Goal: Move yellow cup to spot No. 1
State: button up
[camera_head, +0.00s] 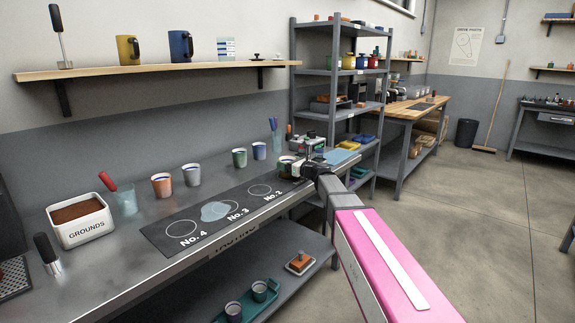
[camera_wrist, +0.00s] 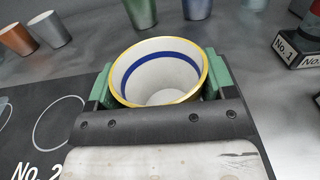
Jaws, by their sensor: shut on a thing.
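The yellow-rimmed cup (camera_wrist: 160,72), white inside with a blue band, sits between the green finger pads of my gripper (camera_wrist: 158,86) in the wrist view. My gripper (camera_head: 293,166) is shut on it. In the head view the cup (camera_head: 286,164) is at the right end of the dark numbered mat (camera_head: 152,236). The mat shows circles marked No. 4, No. 3 and No. 2. The No. 2 circle (camera_wrist: 60,122) is left of the cup in the wrist view. Spot No. 1 is hidden by my gripper and the cup. I cannot tell whether the cup touches the mat.
Behind the mat stand an orange cup (camera_head: 161,185), a grey cup (camera_head: 191,174), a green cup (camera_head: 239,157) and a blue cup (camera_head: 259,150). A pale puddle (camera_head: 216,210) lies near No. 3. A block labelled No. 1 (camera_wrist: 301,48) stands right of the cup.

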jog(key=shift+f, duration=0.15)
jog(key=o, duration=1)
jog(key=shift+s+d+r, duration=0.1)
jog(key=shift+s+r, duration=0.05)
jog(key=shift+r, duration=0.05)
jog(key=v, duration=1.1)
jog(key=shift+s+d, duration=0.2)
jog(key=shift+d, duration=0.1)
